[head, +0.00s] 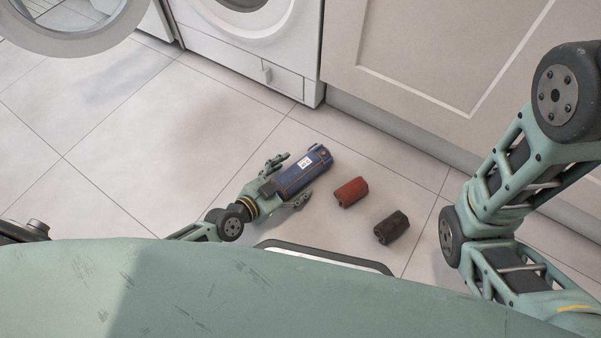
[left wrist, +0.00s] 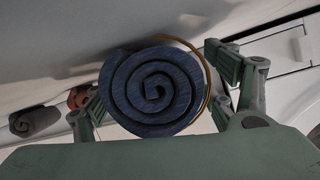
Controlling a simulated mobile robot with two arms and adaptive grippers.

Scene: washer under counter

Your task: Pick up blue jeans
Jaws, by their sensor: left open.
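The blue jeans (head: 306,171) are a tight roll lying on the tiled floor in front of the washer, with a white label on top. In the left wrist view the rolled end of the jeans (left wrist: 153,90) shows as a dark blue spiral. My left gripper (head: 292,178) is open at the near end of the roll, one finger on each side. The left wrist view also shows the fingers (left wrist: 160,95) apart on both sides of the roll; I cannot tell whether they touch it. My right arm shows at the right of the head view, but its gripper is out of sight.
A red roll (head: 351,192) and a dark grey roll (head: 391,227) lie on the floor to the right of the jeans. The washer (head: 290,62) stands behind, its round door (head: 72,44) open at upper left. A beige cabinet (head: 440,75) is at right. Floor at left is clear.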

